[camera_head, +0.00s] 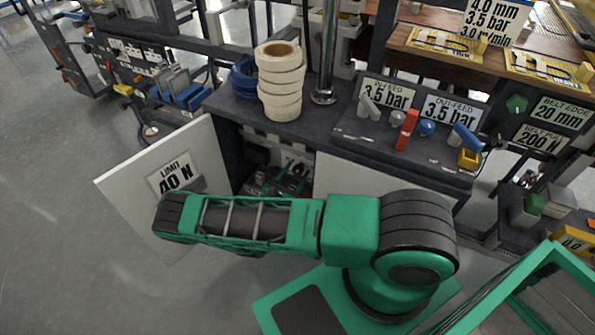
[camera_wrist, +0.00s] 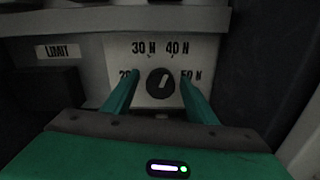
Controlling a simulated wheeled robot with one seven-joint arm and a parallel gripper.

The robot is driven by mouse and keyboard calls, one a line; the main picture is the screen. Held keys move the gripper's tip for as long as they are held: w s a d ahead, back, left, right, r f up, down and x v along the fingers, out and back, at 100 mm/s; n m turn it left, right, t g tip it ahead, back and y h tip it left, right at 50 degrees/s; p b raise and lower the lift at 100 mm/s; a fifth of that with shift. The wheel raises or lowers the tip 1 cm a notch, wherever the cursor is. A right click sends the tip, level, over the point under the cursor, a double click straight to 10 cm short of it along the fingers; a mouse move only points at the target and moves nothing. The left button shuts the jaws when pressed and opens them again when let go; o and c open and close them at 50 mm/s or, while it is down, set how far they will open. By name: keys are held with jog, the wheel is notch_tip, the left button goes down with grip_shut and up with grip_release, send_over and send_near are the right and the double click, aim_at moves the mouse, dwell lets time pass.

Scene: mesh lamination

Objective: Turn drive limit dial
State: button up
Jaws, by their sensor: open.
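The drive limit dial (camera_wrist: 160,83) is a round black knob with a pale pointer mark, on a light plate (camera_wrist: 150,45) in the wrist view. The plate reads 30 N and 40 N above the knob, with 50 N at right and a partly covered 20 mark at left. The pointer leans up and slightly right. My gripper (camera_wrist: 158,95) is open, its two green fingers on either side of the dial with gaps between.
A white door (camera_head: 135,190) stands open at left with a label (camera_head: 172,175) reading LIMIT 40 N. A LIMIT tag (camera_wrist: 58,51) is left of the dial. Dark cabinet walls close in around. Tape rolls (camera_head: 281,80) and a red lever (camera_head: 406,130) are on the bench above.

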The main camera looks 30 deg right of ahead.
jog(key=shift+w+d, duration=0.4)
jog(key=shift+d, duration=0.2)
jog(key=c, duration=1.1)
jog(key=shift+o, duration=0.2)
jog(key=shift+m, duration=0.8)
jog(key=o, duration=1.1)
jog(key=shift+c, duration=0.2)
jog(key=shift+s+a, duration=0.1)
